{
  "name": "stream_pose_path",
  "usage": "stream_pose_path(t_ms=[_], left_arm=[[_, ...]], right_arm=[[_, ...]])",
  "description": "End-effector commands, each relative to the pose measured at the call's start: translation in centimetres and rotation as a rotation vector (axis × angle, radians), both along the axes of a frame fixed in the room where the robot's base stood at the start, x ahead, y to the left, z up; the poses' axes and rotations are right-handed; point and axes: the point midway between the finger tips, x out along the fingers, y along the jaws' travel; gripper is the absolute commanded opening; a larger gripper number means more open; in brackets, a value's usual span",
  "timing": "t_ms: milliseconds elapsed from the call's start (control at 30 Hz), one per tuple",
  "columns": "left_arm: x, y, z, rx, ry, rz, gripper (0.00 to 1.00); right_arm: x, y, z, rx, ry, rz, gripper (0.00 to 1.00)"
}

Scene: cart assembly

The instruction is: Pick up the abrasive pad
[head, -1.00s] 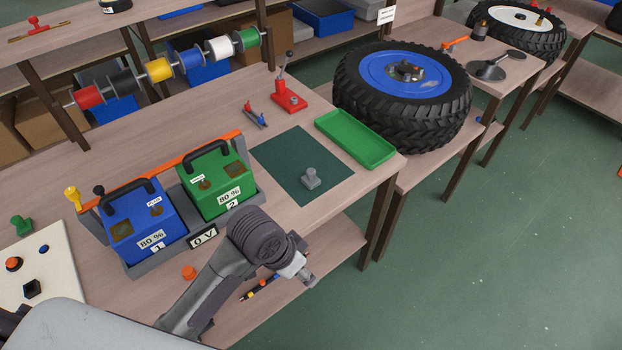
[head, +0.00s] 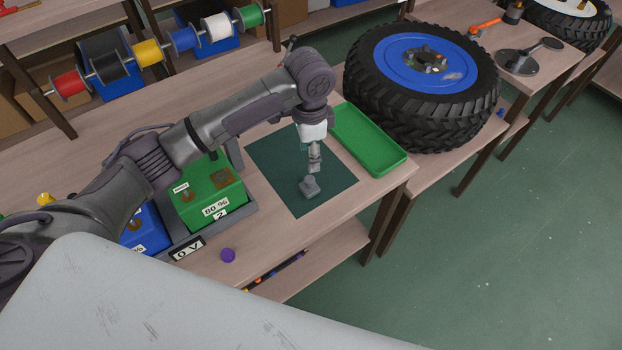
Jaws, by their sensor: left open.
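A small grey block with a raised grip, which I take to be the abrasive pad (head: 310,188), lies on the dark green mat (head: 275,167) on the workbench. My left gripper (head: 314,166) is above the mat and points down. It is right over the pad's upper end in the picture. Its fingers are small and overlap the pad's grip, so I cannot tell whether they touch it. The pad is not lifted. My right gripper is not in view.
A green tray (head: 378,160) lies right of the mat, with a large tyre with a blue rim (head: 440,112) beyond. A green battery box (head: 208,196) and a blue one (head: 143,235) stand left, partly behind my arm. A purple knob (head: 228,255) is near the front edge.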

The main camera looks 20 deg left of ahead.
Motion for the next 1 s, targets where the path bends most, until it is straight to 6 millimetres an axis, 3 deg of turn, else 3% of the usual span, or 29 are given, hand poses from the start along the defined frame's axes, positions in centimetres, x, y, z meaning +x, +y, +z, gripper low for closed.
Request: stream_pose_path(t_ms=[100, 200, 267, 500, 567, 733, 1000], left_arm=[[-0.1, 0.0, -2.3, 0.001, 0.003, 0.001, 0.57], [0.0, 0.0, -3.8, 0.001, 0.001, 0.001, 0.57], [0.0, -0.1, -4.3, -0.001, -0.001, 0.001, 0.57], [-0.4, -0.1, -6.2, 0.001, 0.001, 0.001, 0.57], [-0.5, -0.2, -7.2, 0.001, 0.002, 0.001, 0.57], [-0.5, -0.2, -9.5, 0.001, -0.002, 0.000, 0.57], [-0.5, -0.2, -10.0, 0.000, -0.004, 0.000, 0.57]], right_arm=[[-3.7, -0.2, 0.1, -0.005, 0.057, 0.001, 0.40], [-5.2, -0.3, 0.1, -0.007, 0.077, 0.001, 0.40], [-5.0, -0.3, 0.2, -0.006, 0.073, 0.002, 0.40], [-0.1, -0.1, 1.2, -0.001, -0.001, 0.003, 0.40], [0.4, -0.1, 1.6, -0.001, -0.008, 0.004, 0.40], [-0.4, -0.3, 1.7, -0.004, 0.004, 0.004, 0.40], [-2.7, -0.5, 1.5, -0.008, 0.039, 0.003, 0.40]])
